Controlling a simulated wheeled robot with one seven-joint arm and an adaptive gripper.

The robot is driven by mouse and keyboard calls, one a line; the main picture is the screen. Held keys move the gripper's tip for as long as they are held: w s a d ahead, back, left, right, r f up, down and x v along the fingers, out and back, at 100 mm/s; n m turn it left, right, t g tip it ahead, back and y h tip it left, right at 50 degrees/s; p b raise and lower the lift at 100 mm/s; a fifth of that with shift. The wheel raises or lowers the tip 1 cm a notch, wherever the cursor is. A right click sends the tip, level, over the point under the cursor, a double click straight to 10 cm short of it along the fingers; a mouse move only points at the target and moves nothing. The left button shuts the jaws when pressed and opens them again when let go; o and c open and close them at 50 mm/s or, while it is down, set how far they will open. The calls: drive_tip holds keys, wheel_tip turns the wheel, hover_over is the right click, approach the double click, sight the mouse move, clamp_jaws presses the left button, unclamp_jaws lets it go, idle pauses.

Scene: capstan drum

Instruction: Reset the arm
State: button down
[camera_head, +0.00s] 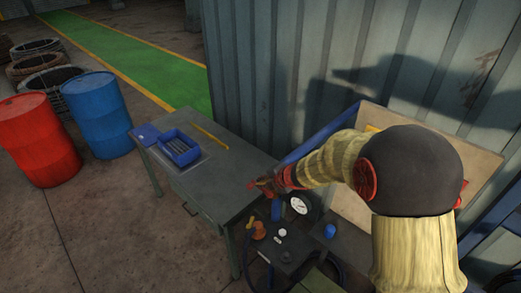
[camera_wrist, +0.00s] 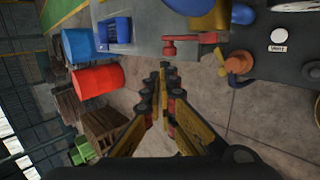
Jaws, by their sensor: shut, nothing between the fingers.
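My arm reaches from the right in the head view, over the right end of a grey metal table (camera_head: 222,172). The far end of the arm is small there, and the finger details cannot be made out. In the wrist view my gripper (camera_wrist: 163,72) has dark and yellow fingers that come together at the tips. They are shut and empty, with floor behind them. A red part (camera_wrist: 170,47) shows just beyond the fingertips, at the table's edge; I cannot tell what it is.
A blue bin (camera_head: 180,148) and a yellow bar (camera_head: 210,136) lie on the table. A gauge (camera_head: 299,205) and an orange valve-like part (camera_head: 259,230) are beside it. Red (camera_head: 38,138) and blue (camera_head: 98,114) barrels stand left. A corrugated wall (camera_head: 290,75) rises behind.

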drive_tip(key=s+d+f+m+g+h+b, duration=0.1)
drive_tip(key=s+d+m+h+b, duration=0.1)
drive_tip(key=s+d+m+h, duration=0.45)
drive_tip(key=s+d+m+h+b, duration=0.1)
drive_tip(key=s+d+m, duration=0.2)
drive_tip(key=d+m, duration=0.65)
drive_tip(key=s+f+m+y+b, duration=0.2)
drive_tip(key=s+m+b, duration=0.8)
drive_tip(key=s+b, duration=1)
drive_tip(key=s+d+f, duration=0.1)
drive_tip(key=s, duration=0.7)
drive_tip(key=shift+s+g, duration=0.3)
drive_tip(key=shift+s, duration=0.1)
